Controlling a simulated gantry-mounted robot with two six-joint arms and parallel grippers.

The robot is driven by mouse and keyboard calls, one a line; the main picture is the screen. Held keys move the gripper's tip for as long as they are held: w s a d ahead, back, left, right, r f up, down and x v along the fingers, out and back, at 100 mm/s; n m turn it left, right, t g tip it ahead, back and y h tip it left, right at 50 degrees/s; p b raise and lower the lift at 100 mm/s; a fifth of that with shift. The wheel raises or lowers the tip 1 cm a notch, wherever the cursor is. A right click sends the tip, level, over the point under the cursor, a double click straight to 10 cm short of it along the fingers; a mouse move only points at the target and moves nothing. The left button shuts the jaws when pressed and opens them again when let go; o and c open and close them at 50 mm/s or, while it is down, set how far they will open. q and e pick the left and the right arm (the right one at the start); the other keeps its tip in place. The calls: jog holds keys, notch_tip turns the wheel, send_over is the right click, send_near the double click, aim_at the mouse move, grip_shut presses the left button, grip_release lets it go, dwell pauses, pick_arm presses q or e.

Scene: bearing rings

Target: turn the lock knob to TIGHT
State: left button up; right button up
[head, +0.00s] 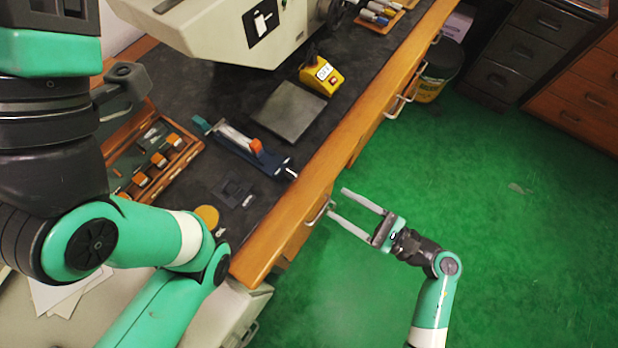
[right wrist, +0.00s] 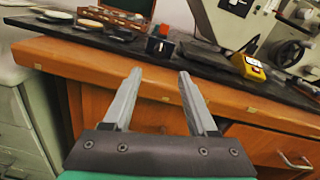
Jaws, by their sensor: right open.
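A dark blue fixture (head: 232,148) with an orange block (head: 256,147) lies on the bench. A small silver end piece (head: 291,172) sticks out toward the bench's front edge; I cannot tell whether it is the lock knob, and no TIGHT mark is readable. The fixture shows end-on in the right wrist view (right wrist: 160,46), beyond the fingertips. My right gripper (head: 338,202) is open and empty, off the bench's front edge, apart from the fixture; its two fingers also show in the right wrist view (right wrist: 160,72). My left arm crosses the left side; its gripper is out of view.
On the dark bench top are a grey plate (head: 290,111), a yellow box with a display (head: 321,76), a wooden case (head: 165,160) and a yellow disc (head: 207,216). A large pale machine (head: 215,35) stands behind. Drawer handles (head: 320,211) stick out in front. Green floor (head: 520,250) is clear.

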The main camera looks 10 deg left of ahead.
aim_at(296, 177)
jog(key=b+x, duration=0.2)
jog(key=x, duration=0.8)
jog(key=shift+a, duration=0.1)
jog(key=shift+w+a, duration=0.15)
jog(key=shift+a, duration=0.3)
jog(key=shift+r, duration=0.1)
grip_shut()
